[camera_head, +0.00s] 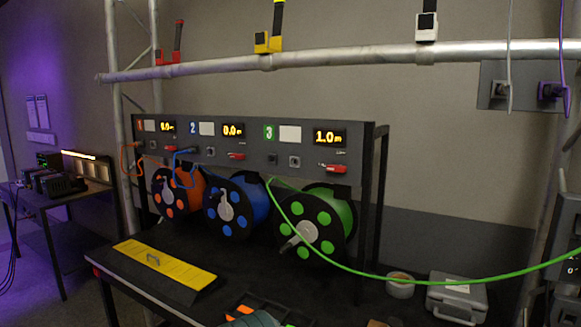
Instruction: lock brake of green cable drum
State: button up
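The green cable drum (343,215) is the rightmost of three drums under the rack panel, with a black flange, green round spots and a grey crank. Green cable (415,281) runs from it in a sagging line to the right picture edge. Above it the panel carries a green 3 label (269,132) and a display (328,137) reading 1.0m. A small red lever (333,168) sits just below that display, lying roughly level; I cannot tell whether it is locked.
The blue drum (254,200) and orange drum (193,189) stand to the left, with red levers (236,156) above. A yellow-topped ramp (166,262), tape roll (400,286) and grey case (456,299) lie on the black bench. A truss tube (350,58) with coloured clamps spans above.

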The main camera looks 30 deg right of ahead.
aim_at(340, 168)
jog(key=z, duration=0.65)
jog(key=i, duration=0.85)
jog(key=z, duration=0.85)
